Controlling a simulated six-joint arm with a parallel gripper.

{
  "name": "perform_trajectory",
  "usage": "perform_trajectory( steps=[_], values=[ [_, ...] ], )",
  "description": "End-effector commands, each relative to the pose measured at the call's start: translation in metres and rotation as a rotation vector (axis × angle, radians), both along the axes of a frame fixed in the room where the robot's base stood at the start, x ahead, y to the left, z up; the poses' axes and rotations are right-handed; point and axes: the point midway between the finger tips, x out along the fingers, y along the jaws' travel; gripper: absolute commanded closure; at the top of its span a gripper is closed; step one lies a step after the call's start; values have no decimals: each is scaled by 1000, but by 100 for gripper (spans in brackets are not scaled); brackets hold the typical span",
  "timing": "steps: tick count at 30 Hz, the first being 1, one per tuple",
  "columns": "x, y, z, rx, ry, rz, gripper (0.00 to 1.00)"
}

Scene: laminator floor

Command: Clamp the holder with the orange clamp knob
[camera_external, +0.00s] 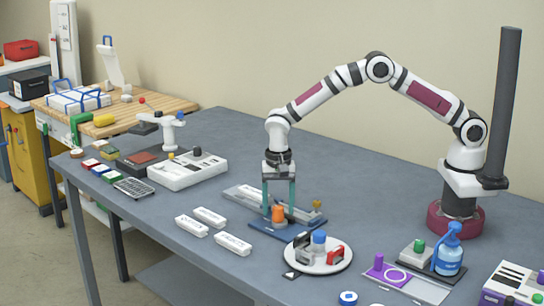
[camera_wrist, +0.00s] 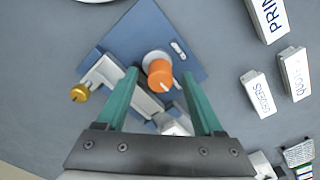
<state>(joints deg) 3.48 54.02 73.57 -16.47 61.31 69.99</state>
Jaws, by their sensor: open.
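The orange clamp knob (camera_external: 278,214) stands on a blue plate (camera_external: 260,224) on the bench. In the wrist view the knob (camera_wrist: 159,72) shows its round orange top with a white pointer mark, above a pale collar. A grey metal holder (camera_wrist: 146,104) lies against it on the blue plate (camera_wrist: 150,28), with a brass knob (camera_wrist: 80,93) at its left end. My gripper (camera_external: 279,208) points down over the plate. In the wrist view its teal fingers (camera_wrist: 160,76) are open, one on each side of the orange knob, with gaps showing. Part of the holder is hidden behind the fingers.
Several white labelled blocks (camera_external: 209,216) lie left of the plate. A round white tray (camera_external: 342,262) with small items is close in front. A blue bottle (camera_external: 449,250) stands farther right. A white machine (camera_external: 187,170) is at the back left. Bare bench lies behind.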

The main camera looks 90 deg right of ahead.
Motion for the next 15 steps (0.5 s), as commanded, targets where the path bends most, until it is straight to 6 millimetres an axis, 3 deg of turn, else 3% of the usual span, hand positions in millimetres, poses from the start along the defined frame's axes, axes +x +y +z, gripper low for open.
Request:
perform_trajectory(
  steps=[6, 15],
  values=[
    [0, 0, 0, 0, 0, 0, 31],
    [0, 0, 0, 0, 0, 0, 85]
  ],
)
